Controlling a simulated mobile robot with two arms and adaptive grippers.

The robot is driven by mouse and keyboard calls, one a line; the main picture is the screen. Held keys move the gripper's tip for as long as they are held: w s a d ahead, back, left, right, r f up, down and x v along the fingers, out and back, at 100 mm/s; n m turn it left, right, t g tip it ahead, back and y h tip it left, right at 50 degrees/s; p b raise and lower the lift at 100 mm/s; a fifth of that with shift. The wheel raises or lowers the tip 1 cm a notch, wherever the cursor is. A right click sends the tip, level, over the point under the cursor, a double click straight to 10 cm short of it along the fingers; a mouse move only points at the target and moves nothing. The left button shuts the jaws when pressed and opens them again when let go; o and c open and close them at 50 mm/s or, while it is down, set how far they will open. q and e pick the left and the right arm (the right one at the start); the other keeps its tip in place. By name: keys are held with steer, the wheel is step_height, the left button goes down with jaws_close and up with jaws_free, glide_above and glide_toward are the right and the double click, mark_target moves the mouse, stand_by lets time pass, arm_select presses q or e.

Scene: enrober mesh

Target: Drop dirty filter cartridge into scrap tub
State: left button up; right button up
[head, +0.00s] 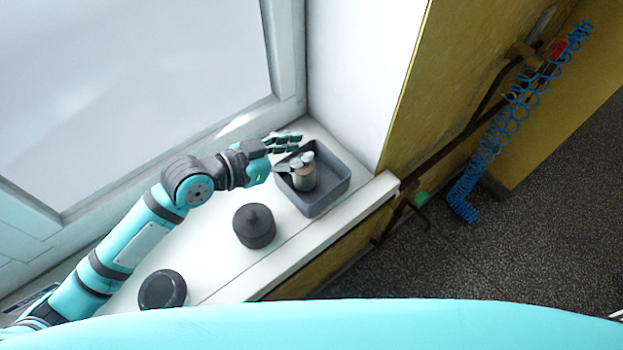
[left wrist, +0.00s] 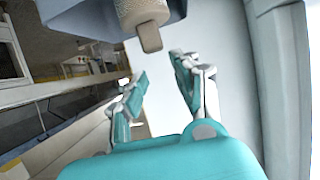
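The filter cartridge (head: 304,181), a beige-grey cylinder with pale tabs on top, stands in the grey scrap tub (head: 338,197), at its left side. The tub sits at the far right end of the white ledge. My left gripper (head: 293,154) is open and empty at the tub's upper-left edge, fingers spread. In the left wrist view the open fingers (left wrist: 160,72) are apart from the cartridge (left wrist: 140,12), which lies beyond the fingertips with the tub's wall (left wrist: 85,20) beside it. The cartridge's lower end is hidden. My right gripper is not in view.
A dark knobbed, lidded pot (head: 254,227) and a dark round container (head: 162,290) stand on the white ledge (head: 215,255) left of the tub. A pale wall panel rises behind. A blue coiled hose (head: 490,140) hangs at the right, above dark floor.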

arm_select(q)
steer(key=o, duration=0.3)
steer(key=v, duration=1.2)
steer(key=shift+s+f, duration=0.1)
steer(key=shift+f, duration=0.05)
